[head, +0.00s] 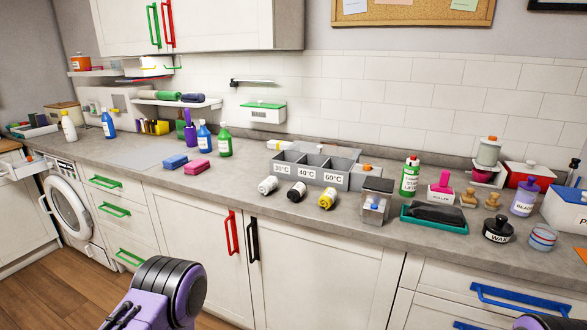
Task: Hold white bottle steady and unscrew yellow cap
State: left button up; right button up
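A white bottle (69,128) stands upright at the far left of the grey counter, near its front edge and left of a blue bottle. Neither of my grippers shows in the head view. Only a purple and black part of my arm shows at the bottom left, in front of the cabinets, and a sliver of another at the bottom right corner. Nothing touches the bottle.
Blue bottles (108,125) and a green bottle (224,141) stand on the counter (130,160). Blue and pink blocks (197,169) lie mid-counter. A grey sorting bin (312,166) and a teal tray (432,222) stand to the right.

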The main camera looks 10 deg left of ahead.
aim_at(68, 126)
jog(key=i, duration=0.6)
jog(key=u, duration=2.45)
jog(key=i, duration=2.5)
jog(key=u, duration=0.8)
jog(key=i, duration=1.25)
